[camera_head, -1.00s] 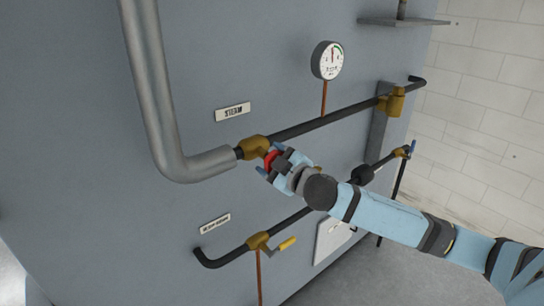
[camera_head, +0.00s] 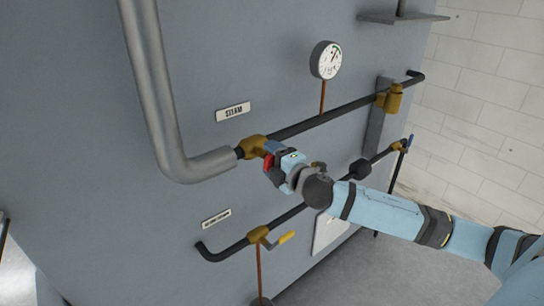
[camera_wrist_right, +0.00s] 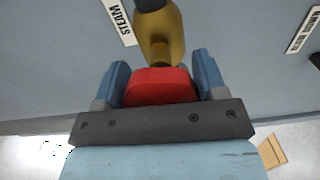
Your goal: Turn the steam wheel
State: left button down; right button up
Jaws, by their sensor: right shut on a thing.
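The red steam wheel (camera_head: 268,163) sits on a brass valve (camera_head: 252,146) in the black steam pipe, below the STEAM label (camera_head: 233,112). My right gripper (camera_head: 273,158) is shut on the wheel. In the right wrist view the red wheel (camera_wrist_right: 160,87) lies between the two blue fingers of the gripper (camera_wrist_right: 160,82), with the brass valve body (camera_wrist_right: 162,35) just beyond. The gripper hides much of the wheel in the head view. My left gripper is not in view.
A round gauge (camera_head: 328,60) stands above the black pipe (camera_head: 325,120). A lower pipe carries a yellow-handled valve (camera_head: 258,235). A thick grey pipe (camera_head: 150,100) runs down at the left. A brass fitting (camera_head: 391,98) is at the right.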

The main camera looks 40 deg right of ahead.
jog(key=shift+n, duration=0.3)
jog(key=o, duration=0.9)
jog(key=shift+o, duration=0.2)
jog(key=shift+s, duration=0.15)
jog(key=shift+s+f, duration=0.1)
jog(key=shift+s, duration=0.2)
jog(key=s+d+b, duration=0.1)
jog(key=s+b, duration=0.2)
jog(key=s, duration=1)
jog(key=shift+b, duration=0.35)
